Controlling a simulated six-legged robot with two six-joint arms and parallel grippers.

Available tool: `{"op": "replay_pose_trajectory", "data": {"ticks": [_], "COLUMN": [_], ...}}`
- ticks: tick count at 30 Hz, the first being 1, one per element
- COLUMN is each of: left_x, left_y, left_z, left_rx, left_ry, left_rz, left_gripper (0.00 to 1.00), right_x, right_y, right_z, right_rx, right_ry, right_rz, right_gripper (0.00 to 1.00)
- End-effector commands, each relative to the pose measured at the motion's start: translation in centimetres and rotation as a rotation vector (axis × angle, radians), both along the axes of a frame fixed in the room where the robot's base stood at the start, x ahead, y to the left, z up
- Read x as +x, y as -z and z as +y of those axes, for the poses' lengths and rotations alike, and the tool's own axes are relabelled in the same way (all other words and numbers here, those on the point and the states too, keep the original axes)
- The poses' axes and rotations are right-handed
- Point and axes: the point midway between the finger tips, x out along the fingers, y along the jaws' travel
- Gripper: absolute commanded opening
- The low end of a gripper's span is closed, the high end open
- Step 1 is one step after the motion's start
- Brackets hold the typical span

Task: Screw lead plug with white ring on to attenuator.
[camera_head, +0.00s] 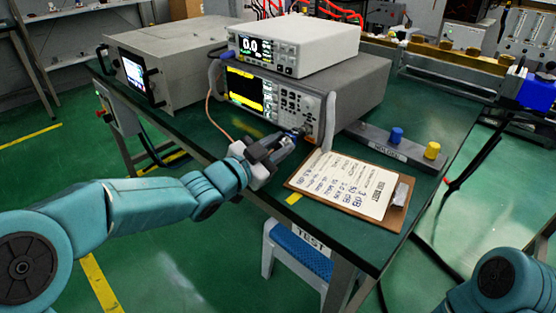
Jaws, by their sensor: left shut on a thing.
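My left gripper (284,146) is at the front of the signal generator (272,101), low at its right side by the front connector. It is shut on a small part that the fingers mostly hide, which looks like the lead plug. A thin copper-coloured lead (209,106) hangs down in front of the generator and runs to the gripper. A small blue piece (297,133) shows at the fingertips against the panel; it may be the attenuator, but I cannot tell if the parts touch. The white ring cannot be made out. My right gripper is out of view.
A holder bar (375,143) with a blue cap (396,135) and a yellow cap (432,150) lies to the right. A clipboard (345,188) lies at the table's front edge. A white meter (292,43) sits on the generator. A blue stool (300,250) stands below.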

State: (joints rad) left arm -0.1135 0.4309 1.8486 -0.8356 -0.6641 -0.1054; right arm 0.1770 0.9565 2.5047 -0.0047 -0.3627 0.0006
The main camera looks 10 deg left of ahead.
Motion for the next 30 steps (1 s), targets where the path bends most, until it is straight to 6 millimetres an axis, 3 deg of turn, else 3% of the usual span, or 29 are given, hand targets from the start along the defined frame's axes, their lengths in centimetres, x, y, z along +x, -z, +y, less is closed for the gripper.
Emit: {"op": "replay_pose_trajectory", "data": {"ticks": [2, 12, 13, 15, 25, 30], "left_x": [0.0, 0.0, 0.0, 0.0, -0.2, -2.2], "left_y": [0.3, 0.0, 0.0, 0.0, 0.0, -0.2], "left_z": [0.0, 0.0, 0.0, 0.0, 0.2, 1.7], "left_rx": [0.038, 0.057, 0.057, 0.056, 0.055, 0.055], "left_ry": [0.000, 0.000, 0.000, 0.000, -0.001, -0.004], "left_rz": [-0.026, -0.036, -0.036, -0.036, -0.036, -0.036], "left_gripper": [0.00, 0.00, 0.34, 0.53, 0.53, 0.53], "right_x": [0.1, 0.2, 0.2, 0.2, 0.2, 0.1], "right_y": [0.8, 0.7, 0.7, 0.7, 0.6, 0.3], "right_z": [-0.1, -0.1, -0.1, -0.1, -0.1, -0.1], "right_rx": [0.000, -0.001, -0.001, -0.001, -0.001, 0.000], "right_ry": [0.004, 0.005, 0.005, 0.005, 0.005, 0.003], "right_rz": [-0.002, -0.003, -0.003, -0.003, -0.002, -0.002], "right_gripper": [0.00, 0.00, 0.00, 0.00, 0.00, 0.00]}}
